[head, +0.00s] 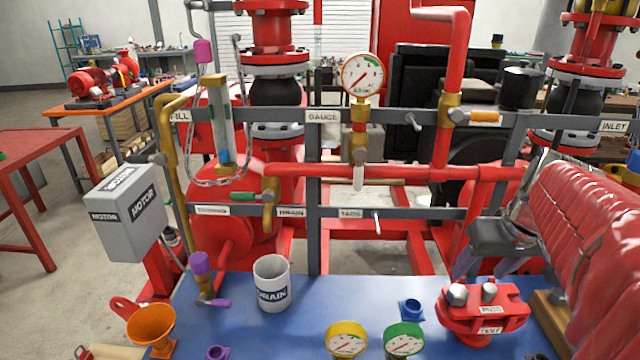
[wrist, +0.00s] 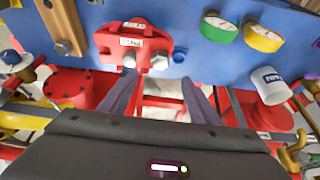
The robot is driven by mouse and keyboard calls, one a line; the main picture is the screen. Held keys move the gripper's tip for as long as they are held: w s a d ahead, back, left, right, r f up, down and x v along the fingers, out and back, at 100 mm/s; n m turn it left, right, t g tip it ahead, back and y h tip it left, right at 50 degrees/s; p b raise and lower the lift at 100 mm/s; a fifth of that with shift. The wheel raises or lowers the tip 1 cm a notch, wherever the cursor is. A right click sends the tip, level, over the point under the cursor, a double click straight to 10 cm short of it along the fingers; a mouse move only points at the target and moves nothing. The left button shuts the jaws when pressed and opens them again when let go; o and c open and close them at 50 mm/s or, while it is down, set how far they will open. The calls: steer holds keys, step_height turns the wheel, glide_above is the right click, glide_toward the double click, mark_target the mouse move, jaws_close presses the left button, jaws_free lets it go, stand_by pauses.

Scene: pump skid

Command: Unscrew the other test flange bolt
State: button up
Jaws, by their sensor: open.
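The red test flange (head: 482,318) stands on the blue bench top at the right in the head view. It also shows near the top of the wrist view (wrist: 132,42). Two silver hex bolts, the left one (head: 457,294) and the right one (head: 489,291), stand side by side in it. In the wrist view they are a left bolt (wrist: 130,60) and a right bolt (wrist: 160,61). My gripper (head: 484,268) is open and empty, just behind the flange and apart from both bolts. Its two fingers (wrist: 163,85) are spread below the flange in the wrist view.
A blue fitting (head: 411,308), green gauge (head: 404,340) and yellow gauge (head: 346,340) lie left of the flange. A white drain cup (head: 272,284) and orange funnel (head: 151,326) are farther left. A grey pipe frame (head: 314,210) rises behind the bench. A wooden block (head: 551,322) is at the right.

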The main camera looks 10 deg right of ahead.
mark_target(456, 295)
steer(key=x, duration=1.1)
steer(key=shift+w+f, duration=0.1)
steer(key=shift+f, duration=0.3)
steer(key=shift+c, duration=0.2)
steer(key=c, duration=1.1)
steer(key=shift+n+y, duration=0.6)
steer(key=shift+n, duration=0.9)
steer(key=n+y, duration=0.1)
steer(key=n, duration=0.3)
steer(key=shift+f+y, duration=0.1)
steer(key=shift+y, duration=0.3)
steer(key=n+y, duration=0.1)
steer(key=n, duration=0.3)
steer(key=shift+a+g, duration=0.1)
steer(key=shift+g, duration=0.3)
steer(key=shift+o, duration=0.2)
steer(key=n+g+y, duration=0.1)
steer(key=n, duration=0.3)
